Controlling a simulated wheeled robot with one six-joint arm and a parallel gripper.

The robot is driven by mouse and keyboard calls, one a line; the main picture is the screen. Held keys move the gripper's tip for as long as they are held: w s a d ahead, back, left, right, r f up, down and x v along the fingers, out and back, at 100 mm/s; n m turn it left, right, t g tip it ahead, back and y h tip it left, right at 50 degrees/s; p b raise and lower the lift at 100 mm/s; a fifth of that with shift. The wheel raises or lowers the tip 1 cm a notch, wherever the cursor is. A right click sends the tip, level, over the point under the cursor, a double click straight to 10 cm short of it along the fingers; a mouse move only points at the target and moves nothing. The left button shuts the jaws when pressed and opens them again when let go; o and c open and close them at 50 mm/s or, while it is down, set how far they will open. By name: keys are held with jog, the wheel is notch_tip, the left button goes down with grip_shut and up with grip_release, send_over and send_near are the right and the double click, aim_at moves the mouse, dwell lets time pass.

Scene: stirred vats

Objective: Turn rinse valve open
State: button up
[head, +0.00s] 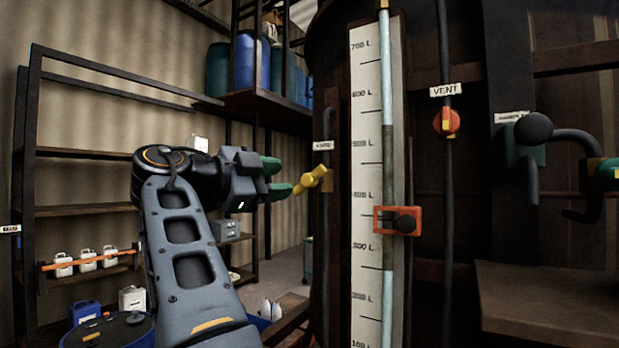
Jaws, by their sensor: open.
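A valve with a yellow handle (314,179) sits on a thin dark vertical pipe at the left side of the vat. A small white label (323,146) above it is too blurred to read surely. The handle is tilted, its lower end to the left. My gripper (281,177) is just left of the handle, its green fingers pointing right towards it. The jaws are open and empty, one finger above the other. The lower fingertip appears very close to the handle's left end; I cannot tell whether they touch.
A level gauge (366,200) with a red clamp (397,220) runs up the vat. Right of it are a red VENT valve (446,122) and a green-bodied valve (524,140). Shelving (85,210) stands left, blue drums (250,62) behind. A brown ledge (550,300) juts out lower right.

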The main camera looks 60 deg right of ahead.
aim_at(306, 181)
jog(key=p+x, duration=0.2)
jog(key=x, duration=0.6)
jog(key=shift+c, duration=0.3)
jog(key=shift+f, duration=0.15)
grip_shut()
